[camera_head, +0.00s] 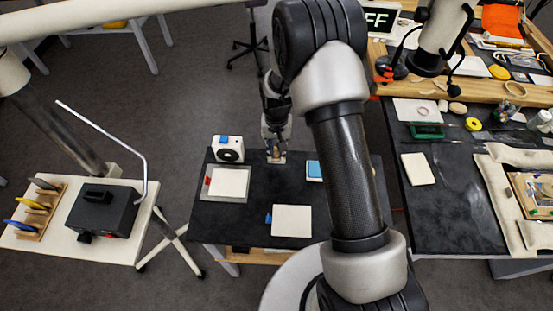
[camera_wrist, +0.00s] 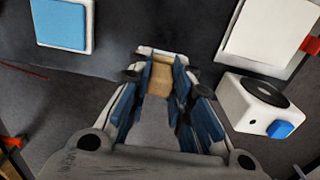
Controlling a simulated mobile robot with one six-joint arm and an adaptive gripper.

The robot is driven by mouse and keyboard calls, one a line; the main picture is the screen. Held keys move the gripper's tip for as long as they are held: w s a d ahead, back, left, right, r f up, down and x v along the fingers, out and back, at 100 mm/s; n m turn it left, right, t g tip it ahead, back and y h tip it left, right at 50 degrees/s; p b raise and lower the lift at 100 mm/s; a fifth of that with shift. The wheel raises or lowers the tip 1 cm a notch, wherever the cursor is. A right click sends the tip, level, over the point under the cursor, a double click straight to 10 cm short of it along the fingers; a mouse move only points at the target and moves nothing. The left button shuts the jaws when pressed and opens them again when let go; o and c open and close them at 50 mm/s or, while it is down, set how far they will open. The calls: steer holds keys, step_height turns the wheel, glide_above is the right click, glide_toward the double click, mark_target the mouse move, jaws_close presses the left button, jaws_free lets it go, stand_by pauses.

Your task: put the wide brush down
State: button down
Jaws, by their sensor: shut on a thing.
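My gripper (camera_head: 275,146) points down over the far edge of the small dark table (camera_head: 240,219). In the wrist view, my gripper (camera_wrist: 160,85) has its blue-lined fingers closed around a tan, wood-coloured piece (camera_wrist: 158,81), which I take for the wide brush. Only a short stretch of the brush shows between the fingers; the rest is hidden. In the head view, the brush (camera_head: 276,158) shows as a small pale end below the fingers, close to the tabletop. I cannot tell whether it touches the table.
A white box with a black disc (camera_head: 229,149) stands left of my gripper. A white pad on a grey tray (camera_head: 228,198), a white pad with a blue tab (camera_head: 292,221) and a blue-topped block (camera_head: 314,170) lie nearby. A cart (camera_head: 60,249) stands left, a cluttered bench (camera_head: 450,209) right.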

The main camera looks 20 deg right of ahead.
mark_target(277, 159)
steer(key=shift+f+b, duration=0.3)
steer(key=shift+f, duration=2.15)
steer(key=shift+f, duration=0.25)
steer(key=c, duration=1.4)
jaws_free()
steer(key=shift+r, duration=0.1)
steer(key=shift+c, duration=0.2)
